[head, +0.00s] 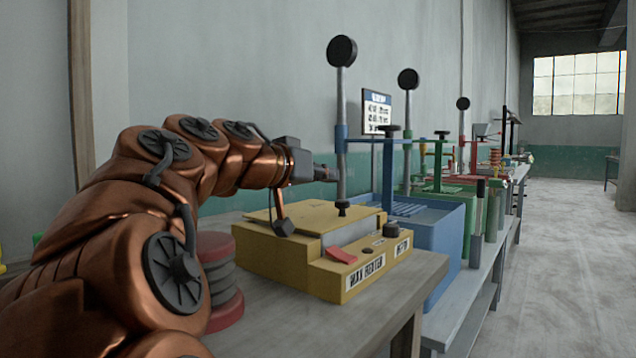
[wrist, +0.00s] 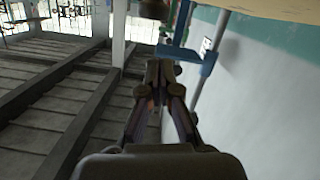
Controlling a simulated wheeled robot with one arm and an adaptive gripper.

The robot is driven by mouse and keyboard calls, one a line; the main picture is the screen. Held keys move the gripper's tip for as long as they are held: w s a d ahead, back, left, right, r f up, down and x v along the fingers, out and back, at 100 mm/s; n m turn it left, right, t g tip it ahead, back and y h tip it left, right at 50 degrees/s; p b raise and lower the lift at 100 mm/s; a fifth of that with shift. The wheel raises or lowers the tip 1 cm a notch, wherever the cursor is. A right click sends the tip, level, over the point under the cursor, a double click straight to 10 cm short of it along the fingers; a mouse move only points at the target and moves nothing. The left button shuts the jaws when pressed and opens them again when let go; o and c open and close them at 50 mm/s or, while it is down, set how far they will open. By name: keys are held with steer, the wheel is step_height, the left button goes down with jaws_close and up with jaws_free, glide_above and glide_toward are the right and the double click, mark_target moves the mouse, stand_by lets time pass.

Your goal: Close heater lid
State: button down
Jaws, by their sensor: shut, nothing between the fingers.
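The yellow wax heater (head: 362,270) stands on the near bench in the head view, with a "WAX HEATER" label on its front. Its yellow lid (head: 300,218) lies roughly flat over the top. A grey surface shows beside its front edge; I cannot tell whether the lid is fully shut. My gripper (head: 328,173) is above the heater, pointing right, apart from the lid. In the wrist view, my gripper (wrist: 166,72) has its fingers together and holds nothing. Part of the heater's far side is hidden.
An upright grey rod (head: 341,120) with a round black top stands close to my gripper. A blue bin (head: 440,250) is right of the heater. A red and grey stack (head: 222,255) stands left. Open floor (head: 570,260) lies right of the benches.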

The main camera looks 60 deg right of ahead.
steer(key=shift+s+f+m+b, duration=0.35)
steer(key=shift+f+m+b, duration=0.15)
steer(key=shift+f+b, duration=0.25)
steer(key=w+a+r+p, duration=0.1)
steer(key=a+r+p, duration=0.4)
steer(key=a, duration=0.5)
steer(key=shift+r, duration=0.45)
